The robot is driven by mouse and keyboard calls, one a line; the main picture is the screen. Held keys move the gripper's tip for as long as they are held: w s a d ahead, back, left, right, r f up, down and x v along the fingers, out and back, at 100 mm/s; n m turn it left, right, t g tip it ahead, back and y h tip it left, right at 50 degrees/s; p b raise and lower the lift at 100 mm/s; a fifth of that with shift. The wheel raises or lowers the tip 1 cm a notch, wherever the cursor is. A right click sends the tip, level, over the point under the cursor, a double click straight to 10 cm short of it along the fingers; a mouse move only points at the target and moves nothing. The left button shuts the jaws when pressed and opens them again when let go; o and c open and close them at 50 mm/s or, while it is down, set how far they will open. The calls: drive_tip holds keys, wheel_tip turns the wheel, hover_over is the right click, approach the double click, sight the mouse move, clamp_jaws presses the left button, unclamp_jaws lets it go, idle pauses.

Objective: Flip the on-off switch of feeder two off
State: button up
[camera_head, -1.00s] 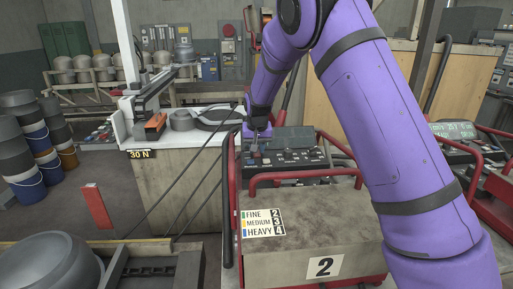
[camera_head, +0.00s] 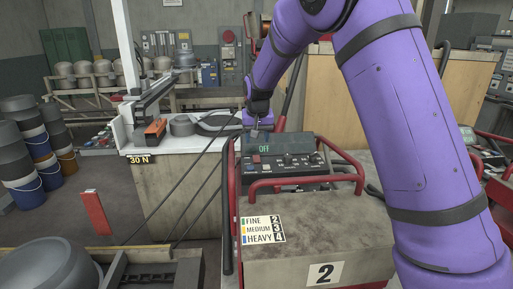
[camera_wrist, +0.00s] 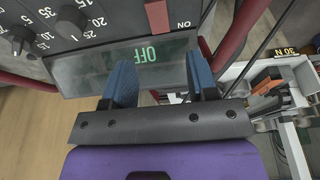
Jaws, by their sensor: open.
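Feeder two is the machine with a grey box marked 2 (camera_head: 324,273) in the head view. Its display (camera_head: 290,147) reads OFF in green. The same display (camera_wrist: 110,70) shows inverted in the wrist view, between and beyond my fingertips. In the head view my gripper (camera_head: 254,130) is above the panel's left end.
Dials (camera_wrist: 42,28) sit beside the switch. Red guard rails (camera_head: 310,183) border the panel. A white bench (camera_head: 175,140) with an orange-and-black tool (camera_head: 155,129) stands to the left. Another feeder (camera_head: 492,155) stands at the right.

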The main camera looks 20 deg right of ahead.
drive_tip(key=shift+v, duration=1.65)
drive_tip(key=s+d+r, duration=0.2)
drive_tip(key=s+r, duration=0.2)
drive_tip(key=s, duration=0.4)
drive_tip(key=s+d+r+t+y, duration=0.1)
drive_tip(key=s+d+r, duration=0.1)
drive_tip(key=s+r, duration=0.4)
drive_tip(key=s+d+r, duration=0.2)
drive_tip(key=s+r, duration=0.1)
drive_tip(key=s, duration=0.6)
drive_tip(key=s+f+n+t, duration=0.1)
drive_tip(key=s+f+n, duration=0.1)
drive_tip(key=s, duration=1.8)
drive_tip(key=shift+s+d, duration=0.4)
drive_tip(key=shift+d, duration=0.05)
drive_tip(key=shift+f, duration=0.1)
drive_tip(key=shift+c, duration=0.4)
